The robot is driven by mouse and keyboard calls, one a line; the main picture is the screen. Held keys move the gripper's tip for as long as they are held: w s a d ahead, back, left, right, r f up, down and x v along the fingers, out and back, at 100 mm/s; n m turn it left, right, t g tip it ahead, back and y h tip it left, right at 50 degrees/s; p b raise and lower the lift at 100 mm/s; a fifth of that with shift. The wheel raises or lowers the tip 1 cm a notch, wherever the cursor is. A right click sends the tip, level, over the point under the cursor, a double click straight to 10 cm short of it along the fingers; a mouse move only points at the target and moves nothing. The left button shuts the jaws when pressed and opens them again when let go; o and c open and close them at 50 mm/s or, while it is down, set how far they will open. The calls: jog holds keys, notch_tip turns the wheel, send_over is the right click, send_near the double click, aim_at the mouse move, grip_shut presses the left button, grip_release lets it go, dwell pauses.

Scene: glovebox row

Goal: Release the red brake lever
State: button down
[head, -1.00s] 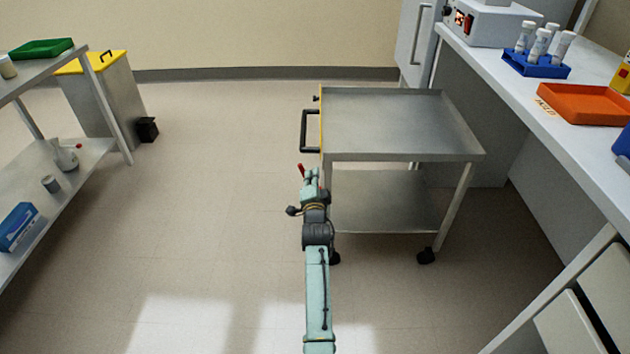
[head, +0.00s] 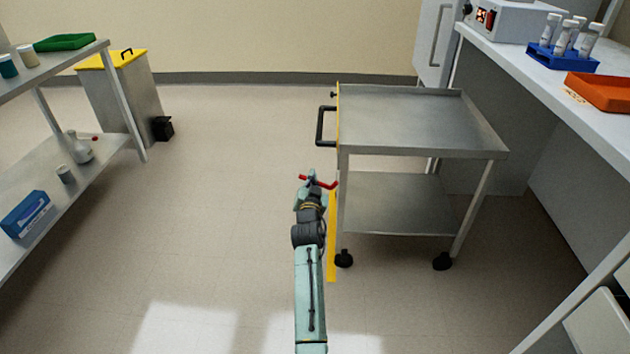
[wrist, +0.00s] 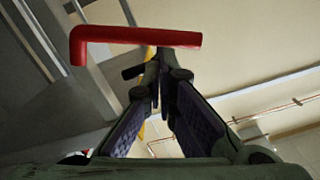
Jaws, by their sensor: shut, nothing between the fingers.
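The red brake lever (head: 318,181) is a bent red bar at the left side of the steel cart (head: 415,118), below its top shelf. In the wrist view the lever (wrist: 135,36) runs across the picture just past the fingertips, with its bent end at the left. My gripper (head: 311,180) is at the lever in the head view. In the wrist view my gripper (wrist: 163,68) has its fingertips together, with nothing between them. The tips appear just under the lever's right part; I cannot tell whether they touch it. The lever's mount is partly hidden by my gripper.
A black handle (head: 320,126) projects from the cart's left end. A yellow strip (head: 332,240) stands beside my arm. A shelf rack (head: 105,150) and a yellow-lidded bin (head: 125,90) stand at the left. A white bench (head: 560,92) runs along the right. The floor left of the cart is clear.

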jog(key=shift+a+f+n, duration=0.1)
jog(key=shift+f+n, duration=0.1)
jog(key=shift+n, duration=0.2)
dwell(0.3)
jog(key=s+d+r+p, duration=0.1)
jog(key=s+r+p, duration=0.3)
jog(key=s, duration=0.6)
jog(key=shift+s+d+p, duration=0.25)
jog(key=shift+s+p, duration=0.15)
jog(key=shift+p, duration=0.25)
jog(key=shift+a+r, duration=0.1)
jog(key=shift+r, duration=0.05)
